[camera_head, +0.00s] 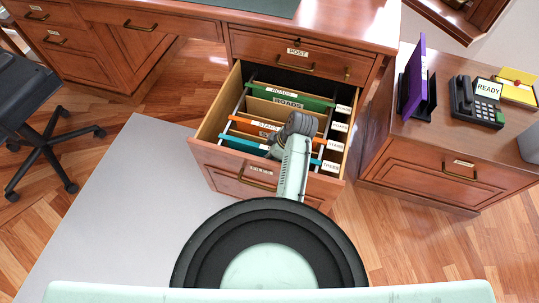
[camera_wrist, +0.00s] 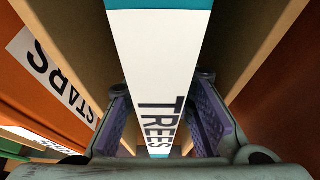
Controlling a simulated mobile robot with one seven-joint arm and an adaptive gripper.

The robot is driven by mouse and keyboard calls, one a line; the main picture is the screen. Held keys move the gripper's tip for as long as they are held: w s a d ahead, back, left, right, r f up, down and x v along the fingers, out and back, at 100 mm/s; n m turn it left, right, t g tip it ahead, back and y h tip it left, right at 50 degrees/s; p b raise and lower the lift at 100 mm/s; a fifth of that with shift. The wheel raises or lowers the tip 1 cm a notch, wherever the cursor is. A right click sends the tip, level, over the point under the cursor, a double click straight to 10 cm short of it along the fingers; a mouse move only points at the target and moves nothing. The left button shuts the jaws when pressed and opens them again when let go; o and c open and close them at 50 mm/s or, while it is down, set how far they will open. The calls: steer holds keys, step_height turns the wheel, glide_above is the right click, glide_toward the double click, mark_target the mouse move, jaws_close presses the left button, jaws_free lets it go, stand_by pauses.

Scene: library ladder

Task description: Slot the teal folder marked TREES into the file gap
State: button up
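The teal folder (camera_head: 240,142) with a white label is in the open drawer, in front of the orange folder. In the wrist view its label reads TREES (camera_wrist: 160,110), and the folder stands between tan dividers. My gripper (camera_head: 298,125) is over the front of the drawer and hides the middle of the folder. How deep the folder sits cannot be told.
The drawer (camera_head: 205,152) also holds a green ROADS folder (camera_head: 300,94) and an orange STARS folder (camera_head: 247,124). A purple folder (camera_head: 414,80) stands in a black holder on the right cabinet, beside a phone (camera_head: 476,100). A black chair (camera_head: 25,95) is at left.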

steer(key=p+v, duration=0.3)
steer(key=v, duration=0.8)
steer(key=shift+r+p, duration=0.3)
steer(key=shift+r, duration=0.05)
steer(key=shift+d+r+p, duration=0.25)
steer(key=shift+r+p, duration=0.2)
steer(key=shift+p, duration=0.15)
